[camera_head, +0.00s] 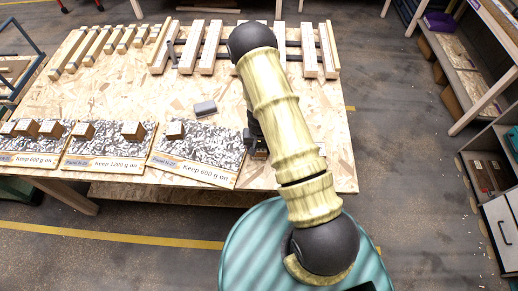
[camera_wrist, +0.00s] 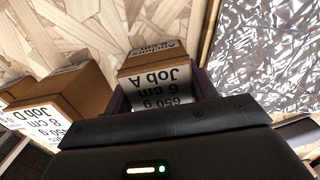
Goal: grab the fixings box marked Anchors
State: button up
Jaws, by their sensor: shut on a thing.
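In the wrist view a brown box (camera_wrist: 150,62) with a white label sits between the two dark fingers of my gripper (camera_wrist: 162,92). The gripper is shut on it. In the head view my arm hides most of the gripper (camera_head: 254,138) and the box, at the right part of the wooden table (camera_head: 325,130).
Other brown boxes (camera_wrist: 72,88) stand close on the left in the wrist view, one marked "Job D". Two similar panels with boxes lie further left. A grey object (camera_head: 205,107) lies behind.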

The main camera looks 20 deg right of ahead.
jog(key=shift+r, duration=0.1)
notch_tip(320, 180, up, 10)
jog(key=shift+f+b, duration=0.1)
jog(key=shift+b, duration=0.55)
dwell(0.4)
